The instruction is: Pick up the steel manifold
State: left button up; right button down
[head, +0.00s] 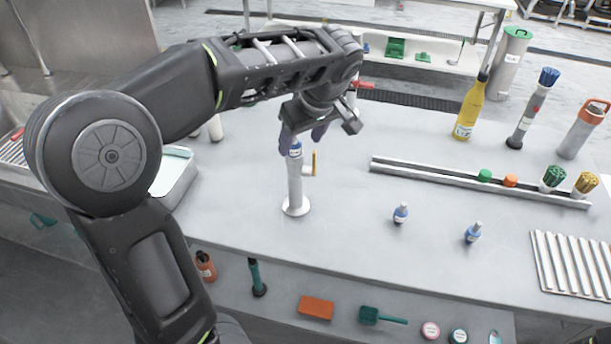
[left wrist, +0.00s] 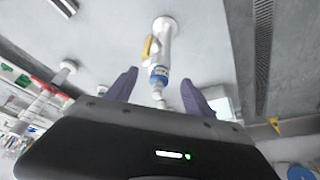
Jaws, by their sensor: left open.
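The steel manifold (head: 294,187) stands upright on the grey table on a round base, with a yellow lever on its right side and a blue part at its top. It also shows in the left wrist view (left wrist: 163,42), between and beyond the fingers. My left gripper (head: 303,142) is open at the top of the manifold, its purple fingers pointing down. In the left wrist view its fingertips (left wrist: 160,77) lie on either side of the blue top part. I cannot tell whether they touch it. My right gripper is not in view.
Two small blue bottles (head: 401,213) (head: 473,233) stand right of the manifold. A metal rail (head: 440,173) lies behind them. A yellow bottle (head: 470,108) stands at the back. A ribbed metal tray (head: 575,262) lies at the right. The table around the manifold's base is clear.

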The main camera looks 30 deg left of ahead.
aim_at(298, 147)
pick_arm(q)
jog(key=shift+w, duration=0.15)
jog(key=shift+s, duration=0.25)
jog(key=shift+x, duration=1.3)
jog(key=shift+w, duration=0.1)
jog(key=shift+a+f+p, duration=0.15)
jog(key=shift+f+p, duration=0.1)
jog(key=shift+p, duration=0.1)
jog(key=p+x, duration=0.1)
jog(key=x, duration=0.2)
jog(key=shift+a+f, duration=0.15)
jog(key=shift+f, duration=0.1)
jog(key=shift+w+a+f, duration=0.15)
jog(key=shift+f, duration=0.35)
jog(key=shift+c, duration=0.2)
